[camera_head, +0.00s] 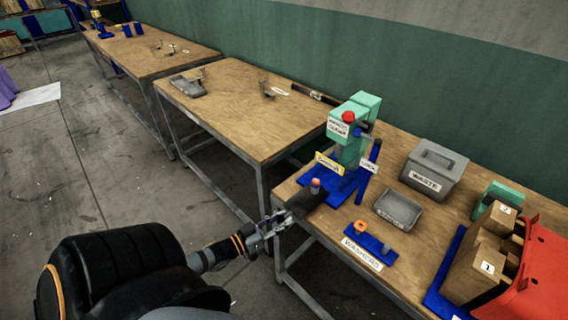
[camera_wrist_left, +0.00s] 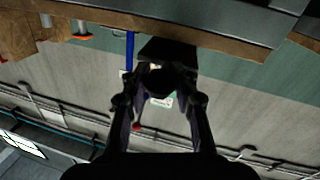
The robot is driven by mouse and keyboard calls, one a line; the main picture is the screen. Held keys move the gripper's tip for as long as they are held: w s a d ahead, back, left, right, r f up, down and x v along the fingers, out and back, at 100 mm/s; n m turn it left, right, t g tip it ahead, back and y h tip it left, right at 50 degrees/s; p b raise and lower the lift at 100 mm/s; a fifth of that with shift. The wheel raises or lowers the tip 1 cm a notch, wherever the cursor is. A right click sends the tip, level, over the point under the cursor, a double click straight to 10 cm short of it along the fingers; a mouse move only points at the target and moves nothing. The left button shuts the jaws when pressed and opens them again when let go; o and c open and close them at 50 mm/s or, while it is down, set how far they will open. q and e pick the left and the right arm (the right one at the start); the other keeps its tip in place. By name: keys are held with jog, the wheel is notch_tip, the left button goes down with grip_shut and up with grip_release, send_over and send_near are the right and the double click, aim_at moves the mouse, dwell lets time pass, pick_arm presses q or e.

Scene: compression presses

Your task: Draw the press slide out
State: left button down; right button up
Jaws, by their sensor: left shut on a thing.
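The green press (camera_head: 352,140) stands on a blue base (camera_head: 345,185) near the table's left edge. Its dark press slide (camera_head: 306,203) sticks out at the front, towards the table edge. A small part with an orange top (camera_head: 315,185) stands upright by the slide's inner end. My left gripper (camera_head: 282,219) reaches in from the lower left and is shut on the front end of the slide. In the left wrist view the fingers (camera_wrist_left: 160,88) close around the dark slide end (camera_wrist_left: 167,50); the exact contact is hidden. My right gripper is not in view.
On the same table are a grey waste bin (camera_head: 434,172), a shallow grey tray (camera_head: 400,208), a blue washers holder (camera_head: 369,244) and a red crate (camera_head: 535,270) beside cardboard boxes (camera_head: 474,273). The floor in front of the table is free.

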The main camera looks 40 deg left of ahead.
pick_arm(q)
jog(key=c, duration=1)
grip_release()
jog(key=v, duration=1.2)
jog(key=s+a+f+g+y, duration=0.2)
jog(key=f, duration=0.6)
jog(key=s+a+f+n+g+y, duration=0.1)
jog(key=s+a+f+g+y, duration=0.15)
jog(key=f, duration=0.65)
jog(key=s+a+f+g+y, duration=0.2)
jog(key=a+f+g, duration=0.1)
jog(key=f, duration=0.5)
jog(key=s+d+f+g, duration=0.3)
jog(key=s+d+f, duration=0.1)
jog(key=d+f, duration=0.1)
jog(key=s+d+f+g, duration=0.2)
jog(key=s+d+f, duration=0.2)
jog(key=d+f, duration=0.1)
jog(key=s+d+f+g, duration=0.3)
jog(key=s+d+f, duration=0.2)
jog(key=f, duration=0.2)
jog(key=shift+d+g+h, duration=0.3)
jog(key=shift+g+h, duration=0.05)
